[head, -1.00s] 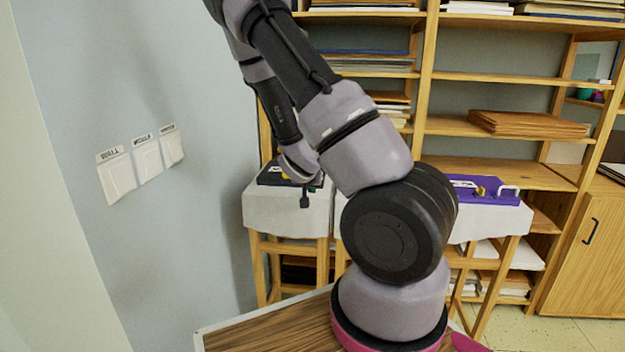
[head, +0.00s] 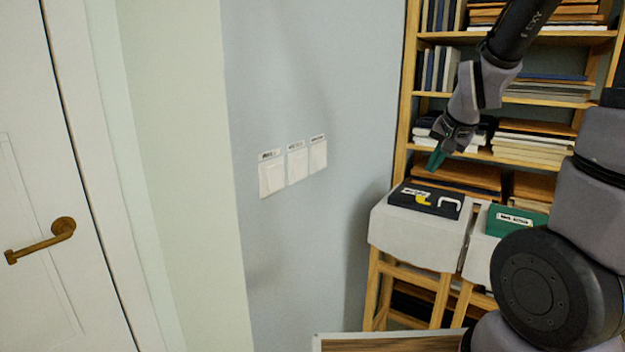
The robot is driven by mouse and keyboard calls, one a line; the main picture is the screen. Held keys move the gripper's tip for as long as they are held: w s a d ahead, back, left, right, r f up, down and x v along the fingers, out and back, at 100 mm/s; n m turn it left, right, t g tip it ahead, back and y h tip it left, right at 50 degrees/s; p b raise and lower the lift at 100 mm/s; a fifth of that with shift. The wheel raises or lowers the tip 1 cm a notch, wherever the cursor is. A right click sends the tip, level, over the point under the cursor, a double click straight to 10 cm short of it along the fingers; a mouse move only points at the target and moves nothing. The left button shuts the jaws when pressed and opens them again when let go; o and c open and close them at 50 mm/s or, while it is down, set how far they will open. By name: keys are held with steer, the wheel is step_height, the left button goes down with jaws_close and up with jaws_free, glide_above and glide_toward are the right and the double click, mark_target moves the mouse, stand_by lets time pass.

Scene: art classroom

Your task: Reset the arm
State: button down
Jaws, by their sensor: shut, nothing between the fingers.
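My arm reaches in from the right side of the head view. My gripper (head: 435,160) hangs tilted downward in front of the shelves, above the back edge of a dark case. Its teal fingertips are together with nothing between them. The dark case (head: 432,201) has a white label, a yellow latch and a white handle, and lies on a stool with a pale cloth top (head: 410,232). The gripper looks apart from the case, though the exact gap is hard to judge.
A green labelled case (head: 515,222) lies on the stool beside it, partly hidden by my arm. Wooden shelves (head: 409,90) with books and boards stand behind. Three white switches (head: 297,166) are on the blue wall. A white door (head: 50,180) with a brass handle (head: 42,240) is at left.

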steer(key=s+a+r+n+y, duration=0.1)
steer(key=s+a+r+n, duration=0.2)
steer(key=s+r, duration=1)
steer(key=s+a, duration=0.1)
steer(key=s, duration=0.2)
steer(key=shift+s+a+r, duration=0.2)
steer(key=shift+s+r, duration=0.1)
steer(key=shift+s, duration=0.1)
